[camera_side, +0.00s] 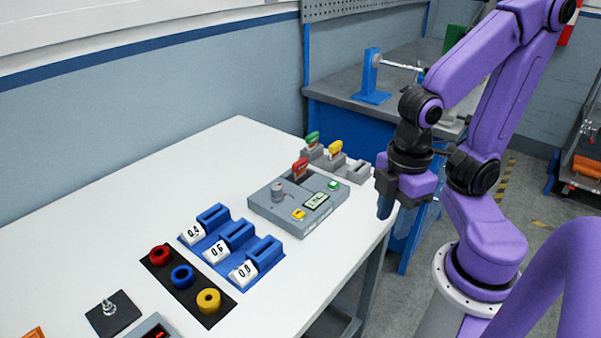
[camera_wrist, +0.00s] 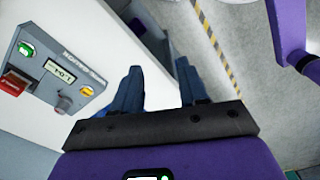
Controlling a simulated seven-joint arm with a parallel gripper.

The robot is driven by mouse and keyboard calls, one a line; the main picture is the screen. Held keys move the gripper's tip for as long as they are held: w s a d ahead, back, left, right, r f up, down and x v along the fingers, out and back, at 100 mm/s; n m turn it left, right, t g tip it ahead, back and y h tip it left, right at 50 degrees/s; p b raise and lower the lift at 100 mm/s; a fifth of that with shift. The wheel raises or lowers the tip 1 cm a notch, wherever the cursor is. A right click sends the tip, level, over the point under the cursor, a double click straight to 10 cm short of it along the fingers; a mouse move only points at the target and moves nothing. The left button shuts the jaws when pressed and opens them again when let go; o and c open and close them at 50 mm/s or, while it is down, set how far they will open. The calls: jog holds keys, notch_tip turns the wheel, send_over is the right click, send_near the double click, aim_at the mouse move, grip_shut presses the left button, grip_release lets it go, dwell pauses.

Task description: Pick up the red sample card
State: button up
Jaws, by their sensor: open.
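The red sample card (camera_side: 300,168) stands upright in a slot at the back of the grey tester box (camera_side: 272,212) on the white table. In the wrist view the red card (camera_wrist: 14,82) is at the left edge, in the same box (camera_wrist: 40,35). My gripper (camera_side: 394,213) is open and empty, fingers pointing down, to the right of the box near the table's right edge. In the wrist view my gripper (camera_wrist: 158,68) has its two blue fingers apart with nothing between them.
A green card (camera_side: 312,138) and a yellow card (camera_side: 335,148) stand in grey holders behind the box; the holder (camera_side: 358,172) on the right looks empty. Blue numbered stands (camera_side: 235,240) and a black tray (camera_side: 190,285) with coloured rings lie in front.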

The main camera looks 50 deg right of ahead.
jog(key=shift+o, duration=0.6)
jog(key=w+d+r+n+h, duration=0.1)
jog(key=w+r+n+h, duration=0.15)
jog(key=w, duration=1.05)
jog(key=w+d+r+n+h, duration=0.1)
jog(key=w+r+n, duration=0.15)
jog(key=w, duration=1.05)
jog(key=h, duration=0.2)
send_near(300, 162)
jog(key=shift+y, duration=0.35)
jog(key=x, duration=1)
jog(key=shift+w+d+f, duration=0.1)
jog(key=shift+d+f, duration=0.05)
jog(key=shift+d, duration=0.3)
grip_shut()
